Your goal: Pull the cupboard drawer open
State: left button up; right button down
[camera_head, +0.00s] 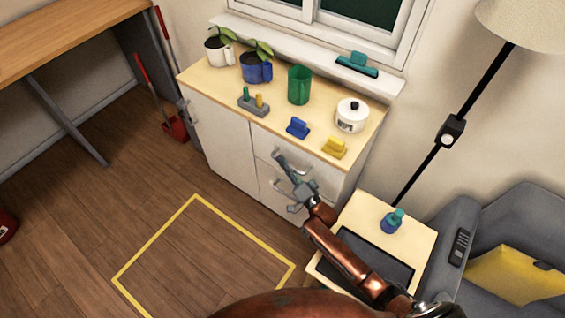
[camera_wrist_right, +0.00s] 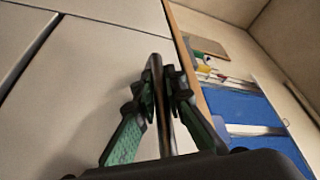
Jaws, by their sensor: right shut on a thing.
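The white cupboard (camera_head: 222,135) with a light wooden top stands against the wall below the window. Its drawer front (camera_head: 264,148) is at the upper right of the cupboard's face. My right gripper (camera_head: 284,163) reaches up to this drawer front from below right. In the right wrist view my right gripper (camera_wrist_right: 165,88) has its green-padded fingers shut around a dark metal bar, the drawer handle (camera_wrist_right: 166,130), with pale cupboard panels behind. I see no clear gap showing the drawer out. The gripper hides part of the handle in the head view. My left gripper is out of view.
A side table (camera_head: 410,225) and a grey armchair (camera_head: 510,215) are at right. The yellow-outlined floor (camera_head: 200,255) in front is clear.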

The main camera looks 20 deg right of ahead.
jog(key=shift+s+a, duration=0.1)
jog(key=shift+s, duration=0.05)
jog(key=shift+s+a, duration=0.15)
jog(key=shift+a, duration=0.05)
pick_arm(q)
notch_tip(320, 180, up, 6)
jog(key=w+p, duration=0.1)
jog(key=p, duration=0.5)
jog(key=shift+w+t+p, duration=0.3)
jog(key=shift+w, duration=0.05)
pick_arm(e)
jog(key=s+a, duration=1.4)
jog(key=a, duration=0.4)
jog(key=shift+f, duration=0.15)
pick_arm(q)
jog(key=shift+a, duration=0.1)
pick_arm(e)
jog(key=shift+s, duration=0.1)
jog(key=c, duration=2)
grip_release()
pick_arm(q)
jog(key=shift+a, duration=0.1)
